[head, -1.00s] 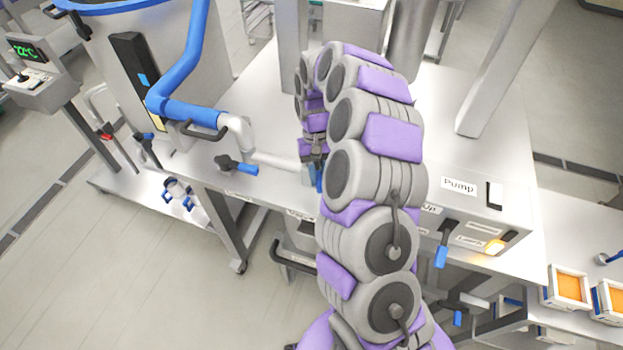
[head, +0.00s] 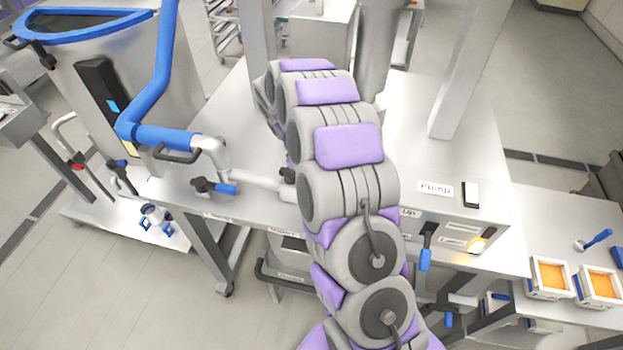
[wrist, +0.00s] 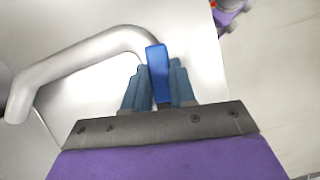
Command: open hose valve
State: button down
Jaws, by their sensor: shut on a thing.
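In the wrist view, a blue lever handle (wrist: 156,60) stands between the two blue-grey fingers of my gripper (wrist: 158,72). The gripper is shut on it. A pale curved pipe (wrist: 90,55) runs just behind and to the left of the handle. In the head view, my arm hides my gripper and this handle. A pale pipe (head: 252,179) runs along the bench to a dark valve part (head: 287,175) beside my arm. Another valve with a blue lever (head: 222,188) sits farther left on the bench. Which valve is labelled as the hose valve cannot be read.
A steel tank with a blue hose (head: 155,85) stands at the left. Steel posts (head: 462,70) rise behind. Orange-filled trays (head: 552,275) lie at the right.

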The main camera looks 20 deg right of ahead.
jog(key=shift+w+d+r+n+t+p, duration=0.15)
jog(key=shift+w+d+n+t+p, duration=0.2)
jog(key=shift+w+n, duration=0.45)
jog(key=shift+s, duration=0.15)
jog(key=c, duration=0.9)
grip_release()
jog(key=shift+c, duration=0.2)
jog(key=shift+h, duration=0.3)
jog(key=b+v, duration=0.1)
jog(key=v, duration=1.6)
jog(key=shift+b, duration=0.3)
